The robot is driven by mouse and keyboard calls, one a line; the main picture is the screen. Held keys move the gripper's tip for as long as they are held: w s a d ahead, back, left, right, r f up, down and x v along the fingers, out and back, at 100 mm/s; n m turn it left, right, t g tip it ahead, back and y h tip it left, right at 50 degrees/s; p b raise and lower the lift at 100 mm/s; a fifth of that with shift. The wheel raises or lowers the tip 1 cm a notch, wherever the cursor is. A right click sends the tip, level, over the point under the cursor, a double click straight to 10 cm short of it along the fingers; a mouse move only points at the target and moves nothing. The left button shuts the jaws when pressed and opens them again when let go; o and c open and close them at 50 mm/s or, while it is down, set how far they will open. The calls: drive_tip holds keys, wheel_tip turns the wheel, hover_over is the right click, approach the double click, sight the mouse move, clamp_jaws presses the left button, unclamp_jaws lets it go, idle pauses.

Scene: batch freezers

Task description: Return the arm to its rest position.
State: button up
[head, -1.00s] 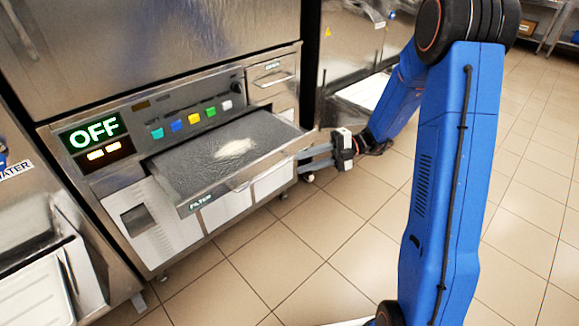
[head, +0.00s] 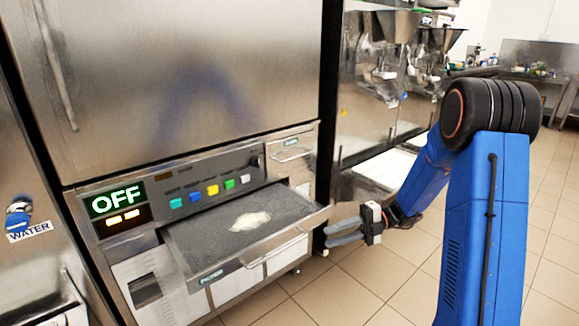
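My blue arm rises at the right of the head view and bends down to my gripper (head: 346,234). The gripper points left, just right of an open filter drawer (head: 205,256), and appears apart from it. Its two grey fingers lie close to each other with nothing visible between them. Whether they touch is too small to tell. The drawer is pulled out of the steel machine (head: 200,75) and holds a pale powdery patch (head: 250,221) on its dark filter surface.
The machine's panel has a display (head: 115,199) reading OFF and several coloured buttons. A steel unit marked WATER (head: 30,231) stands at the left. More steel machines (head: 375,85) stand behind my arm. Tiled floor (head: 350,290) is clear below the gripper.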

drive_tip(key=s+r+n+h, duration=0.2)
drive_tip(key=s+n+h, duration=0.2)
drive_tip(key=s+n, duration=0.4)
drive_tip(key=s+r+n+h, duration=0.3)
drive_tip(key=s+n+h, duration=0.2)
drive_tip(key=s+n, duration=0.3)
drive_tip(key=s+d+r+n+t+h, duration=0.3)
drive_tip(key=s+d+n+t+h, duration=0.4)
drive_tip(key=n, duration=1.2)
drive_tip(key=shift+s+d+r+t, duration=0.3)
drive_tip(key=shift+s+d+t, duration=0.6)
drive_tip(key=shift+s, duration=1.2)
drive_tip(key=shift+s, duration=0.1)
